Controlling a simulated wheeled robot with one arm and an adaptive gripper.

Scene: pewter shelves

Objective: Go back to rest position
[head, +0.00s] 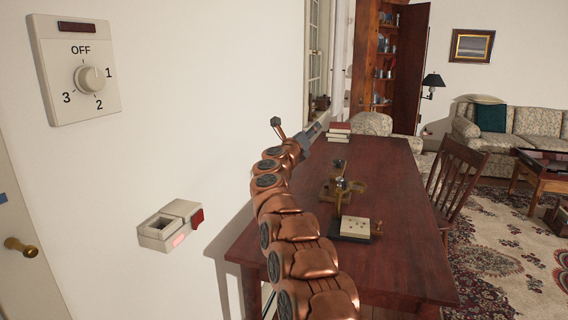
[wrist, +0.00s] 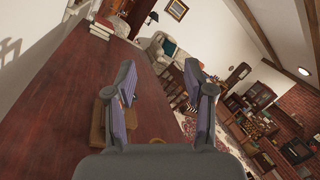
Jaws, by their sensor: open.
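My gripper (wrist: 163,100) is open, with its two fingers apart and nothing between them in the wrist view. In the head view my copper arm rises from the bottom and reaches over the left side of the dark red table (head: 385,180). My gripper (head: 312,134) is at the arm's far end, near the wall and above the table's far left part. The wrist view is tilted and looks across the table (wrist: 70,95) into the room.
Brass instruments (head: 340,185) and a small cream board (head: 355,227) stand on the table right of my arm. Books (head: 339,131) lie at its far end. A wooden chair (head: 458,175) is at its right. A dial (head: 90,78) and a box with a red part (head: 170,226) are on the left wall.

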